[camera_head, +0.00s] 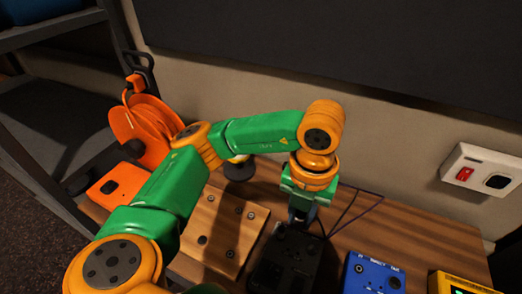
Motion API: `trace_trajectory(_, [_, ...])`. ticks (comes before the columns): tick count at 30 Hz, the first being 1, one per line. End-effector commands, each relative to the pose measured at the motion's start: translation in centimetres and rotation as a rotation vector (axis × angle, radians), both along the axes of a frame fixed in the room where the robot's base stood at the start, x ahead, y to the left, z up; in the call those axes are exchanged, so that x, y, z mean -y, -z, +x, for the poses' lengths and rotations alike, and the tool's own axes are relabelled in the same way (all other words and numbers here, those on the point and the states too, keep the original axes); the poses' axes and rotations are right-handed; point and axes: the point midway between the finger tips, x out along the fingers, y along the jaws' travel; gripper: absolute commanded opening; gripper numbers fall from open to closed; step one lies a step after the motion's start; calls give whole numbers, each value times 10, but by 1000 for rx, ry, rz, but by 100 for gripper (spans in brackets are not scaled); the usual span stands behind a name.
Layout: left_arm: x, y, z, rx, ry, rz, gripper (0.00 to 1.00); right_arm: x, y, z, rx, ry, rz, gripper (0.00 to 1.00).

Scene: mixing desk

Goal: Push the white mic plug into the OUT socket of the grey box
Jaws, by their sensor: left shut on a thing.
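My left gripper (302,214) points down over the back part of a dark grey box (285,265) on the wooden desk. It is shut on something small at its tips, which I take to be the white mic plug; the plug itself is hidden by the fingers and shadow. I cannot tell whether it touches the box. The OUT socket and its label cannot be made out. My right gripper is not in view.
A blue box (373,275) and a yellow device (460,284) stand to the right. A wooden board with holes (222,232) lies left. Thin dark cables (350,208) run right of the gripper. An orange reel (147,130) stands far left; a wall socket (482,170) is at right.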

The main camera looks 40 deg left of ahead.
Motion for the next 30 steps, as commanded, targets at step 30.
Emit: trace_trajectory(30, [38, 82, 27, 0, 1, 0, 0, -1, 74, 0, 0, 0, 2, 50])
